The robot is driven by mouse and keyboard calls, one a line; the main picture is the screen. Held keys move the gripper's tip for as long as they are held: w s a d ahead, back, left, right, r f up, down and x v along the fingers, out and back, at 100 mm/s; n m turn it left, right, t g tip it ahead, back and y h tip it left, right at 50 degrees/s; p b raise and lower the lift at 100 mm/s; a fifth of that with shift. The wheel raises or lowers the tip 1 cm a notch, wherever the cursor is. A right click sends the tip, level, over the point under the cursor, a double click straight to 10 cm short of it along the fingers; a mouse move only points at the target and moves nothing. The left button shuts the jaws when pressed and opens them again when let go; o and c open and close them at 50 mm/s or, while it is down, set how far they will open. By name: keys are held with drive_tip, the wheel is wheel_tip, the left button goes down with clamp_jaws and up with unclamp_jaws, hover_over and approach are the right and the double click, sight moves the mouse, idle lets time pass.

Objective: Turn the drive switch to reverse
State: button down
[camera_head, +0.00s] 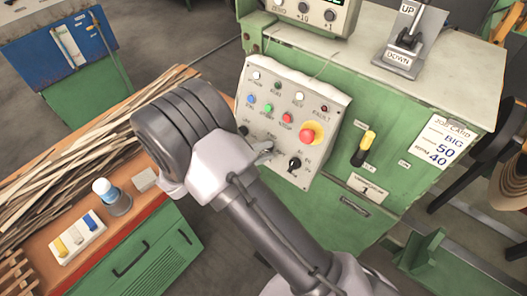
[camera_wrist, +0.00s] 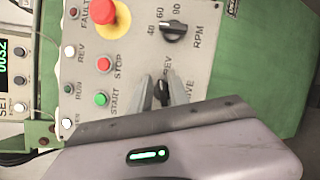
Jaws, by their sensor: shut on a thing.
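The drive switch (camera_wrist: 162,90) is a small black knob on the grey control panel (camera_wrist: 135,60), with REV and DRIVE lettering beside it. My gripper (camera_wrist: 164,88) has its two grey fingers on either side of the knob and is shut on it. The fingers cover part of the knob and lettering, so I cannot tell where it points. In the head view my gripper (camera_head: 266,150) reaches the lower middle of the panel, and my wrist hides the panel's lower left.
The black RPM dial (camera_wrist: 173,28), red emergency stop (camera_wrist: 110,18), red STOP button (camera_wrist: 104,64) and green START button (camera_wrist: 101,98) are close by. A yellow-tipped lever (camera_head: 368,142) and a job card (camera_head: 447,143) are to the right on the green cabinet (camera_head: 340,220).

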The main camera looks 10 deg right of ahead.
drive_tip(key=shift+a+f+m+g+y+b, duration=0.1)
drive_tip(key=shift+m+g+y+b, duration=0.25)
drive_tip(key=shift+m, duration=0.7)
drive_tip(key=shift+f+m+g+y+b, duration=0.15)
drive_tip(key=shift+m+b, duration=0.3)
drive_tip(key=shift+m, duration=0.6)
drive_tip(key=shift+r, duration=0.2)
drive_tip(key=c, duration=1.5)
unclamp_jaws()
drive_tip(key=shift+w+a+f, duration=0.15)
drive_tip(key=shift+w, duration=0.1)
drive_tip(key=p+v, duration=0.5)
drive_tip(key=v, duration=1.2)
drive_tip(key=shift+s+r, duration=0.2)
